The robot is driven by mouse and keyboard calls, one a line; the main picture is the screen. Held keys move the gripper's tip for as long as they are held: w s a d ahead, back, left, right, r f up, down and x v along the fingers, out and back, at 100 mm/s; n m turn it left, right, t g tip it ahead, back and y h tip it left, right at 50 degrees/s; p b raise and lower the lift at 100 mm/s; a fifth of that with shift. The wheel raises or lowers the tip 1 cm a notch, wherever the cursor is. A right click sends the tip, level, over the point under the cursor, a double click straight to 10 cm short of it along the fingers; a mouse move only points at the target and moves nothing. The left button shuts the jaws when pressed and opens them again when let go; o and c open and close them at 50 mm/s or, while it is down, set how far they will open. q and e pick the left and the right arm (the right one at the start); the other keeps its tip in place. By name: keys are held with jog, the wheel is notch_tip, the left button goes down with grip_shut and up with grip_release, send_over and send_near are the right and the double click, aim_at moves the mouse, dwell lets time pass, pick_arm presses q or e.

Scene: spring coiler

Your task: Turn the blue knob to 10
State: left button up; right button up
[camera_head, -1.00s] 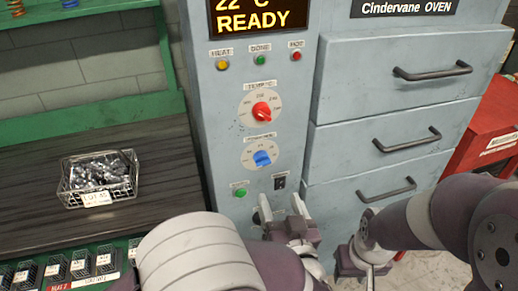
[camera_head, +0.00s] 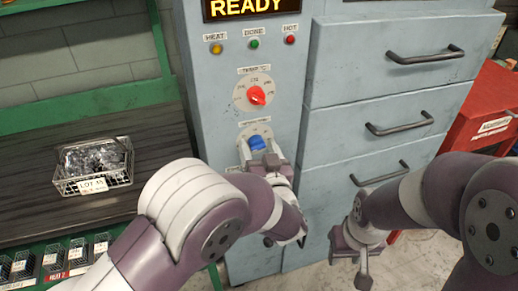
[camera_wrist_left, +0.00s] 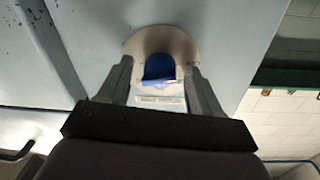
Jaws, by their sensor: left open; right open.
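The blue knob (camera_head: 256,142) sits on a pale dial (camera_head: 264,130) on the grey-blue oven panel, below the red knob (camera_head: 256,96). My left gripper (camera_head: 259,155) is open just in front of the blue knob, its fingers partly covering the dial's lower half. In the left wrist view the blue knob (camera_wrist_left: 158,68) shows between the two open fingers (camera_wrist_left: 160,82); I cannot tell whether they touch it. The dial's lower scale and the knob's pointer are hard to read. My right gripper (camera_head: 362,262) is open and empty, low in front of the drawers.
Oven drawers with dark handles (camera_head: 400,122) are right of the panel. A display reading READY (camera_head: 250,8) and three lamps (camera_head: 254,44) are above the knobs. A wire basket of metal parts (camera_head: 93,165) stands on the dark bench at left. A red cabinet (camera_head: 480,120) is at far right.

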pick_arm(q)
jog(key=c, duration=1)
jog(key=shift+r+m+p, duration=0.2)
jog(key=shift+m+p, duration=0.1)
jog(key=shift+p, duration=0.4)
jog(key=m+p, duration=0.6)
jog(key=p, duration=0.2)
jog(key=shift+r, duration=0.2)
jog(key=shift+f+m+g+p, duration=0.2)
jog(key=shift+m+g+p, duration=0.1)
jog(key=shift+m+p, duration=1.3)
jog(key=o, duration=1)
jog(key=b+v, duration=0.1)
jog(key=v, duration=1.1)
jog(key=shift+s+d+b, duration=0.25)
jog(key=shift+s+b, duration=0.1)
